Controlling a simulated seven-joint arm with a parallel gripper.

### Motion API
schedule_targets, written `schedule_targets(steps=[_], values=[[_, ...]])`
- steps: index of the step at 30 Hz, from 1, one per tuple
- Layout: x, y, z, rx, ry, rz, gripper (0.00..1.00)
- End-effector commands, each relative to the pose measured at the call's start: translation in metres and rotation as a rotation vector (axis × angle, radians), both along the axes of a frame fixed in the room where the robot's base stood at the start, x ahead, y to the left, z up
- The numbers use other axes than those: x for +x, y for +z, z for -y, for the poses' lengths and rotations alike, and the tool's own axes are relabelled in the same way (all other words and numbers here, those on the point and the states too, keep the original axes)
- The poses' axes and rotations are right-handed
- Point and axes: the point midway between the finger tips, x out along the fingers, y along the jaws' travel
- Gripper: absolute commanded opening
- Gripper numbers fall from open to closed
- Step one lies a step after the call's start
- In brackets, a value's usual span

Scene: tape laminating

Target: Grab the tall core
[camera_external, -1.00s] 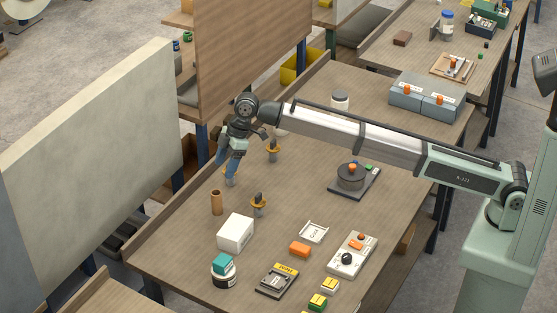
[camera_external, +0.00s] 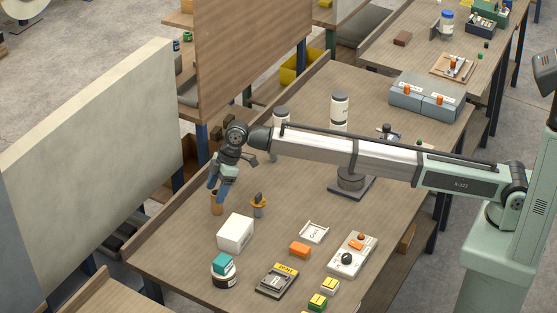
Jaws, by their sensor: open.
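The tall core is a brown upright tube (camera_external: 216,206) standing on the table near its left edge. My gripper (camera_external: 218,194) points down at the core, with its blue fingers apart at the core's upper part. The fingers overlap the top of the core in this view, and I cannot tell whether they touch it. The core's lower part shows below the fingers.
A dark-handled piece with a yellow-orange base (camera_external: 258,205) stands close to the right of the core. White bottles (camera_external: 339,112) stand behind my arm.

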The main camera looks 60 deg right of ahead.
Motion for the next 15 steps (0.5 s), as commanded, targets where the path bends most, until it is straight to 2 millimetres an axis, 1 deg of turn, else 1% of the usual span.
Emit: schedule_targets(steps=[5,9,15], values=[[-0.001,-0.024,-0.003,0.0,0.0,-0.001,0.68],[0.004,-0.039,-0.009,-0.001,0.0,-0.001,0.68],[0.005,-0.042,-0.01,0.0,0.0,0.0,0.68]])
